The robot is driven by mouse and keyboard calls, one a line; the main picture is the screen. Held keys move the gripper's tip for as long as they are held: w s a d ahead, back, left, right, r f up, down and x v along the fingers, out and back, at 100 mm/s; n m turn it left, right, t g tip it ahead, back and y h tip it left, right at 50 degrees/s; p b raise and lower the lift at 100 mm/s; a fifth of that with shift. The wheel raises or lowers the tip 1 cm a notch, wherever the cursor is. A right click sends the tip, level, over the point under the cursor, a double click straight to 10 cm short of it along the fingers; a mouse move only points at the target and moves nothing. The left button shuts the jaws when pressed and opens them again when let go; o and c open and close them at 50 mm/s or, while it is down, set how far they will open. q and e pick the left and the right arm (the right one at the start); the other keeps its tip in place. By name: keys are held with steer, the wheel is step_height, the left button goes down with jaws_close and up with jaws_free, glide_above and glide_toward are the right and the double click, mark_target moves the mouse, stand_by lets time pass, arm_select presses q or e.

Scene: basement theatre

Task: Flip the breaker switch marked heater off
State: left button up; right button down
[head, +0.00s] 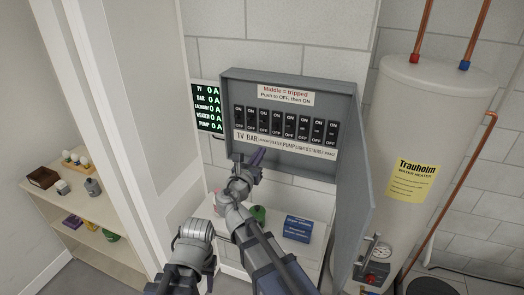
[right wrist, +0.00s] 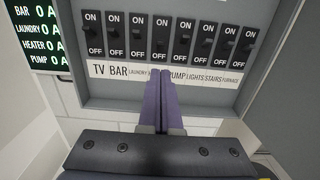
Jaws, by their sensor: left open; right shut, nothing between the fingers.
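The grey breaker box (head: 232,88) is open on the wall, with a row of black switches marked ON above and OFF below. The heater switch (head: 277,123) is fourth from the left; it also shows in the right wrist view (right wrist: 160,36). Its lever position is too small to tell. My right gripper (head: 258,155) is shut and empty, just below the label strip; its purple fingers (right wrist: 160,82) cover the heater label in the right wrist view.
A display (head: 208,107) left of the box reads 0 A on its lines, heater included. The box door (head: 355,175) hangs open at the right. A water heater (head: 425,130) stands beyond it. A blue box (head: 298,228) lies on a shelf below.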

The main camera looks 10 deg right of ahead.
steer(key=shift+f, duration=0.1)
step_height(320, 180, down, 7)
steer(key=w+d+t+h+b, duration=0.1)
steer(key=t+b, duration=0.1)
steer(key=b, duration=1)
steer(key=shift+w, duration=0.4)
steer(key=shift+d, duration=0.1)
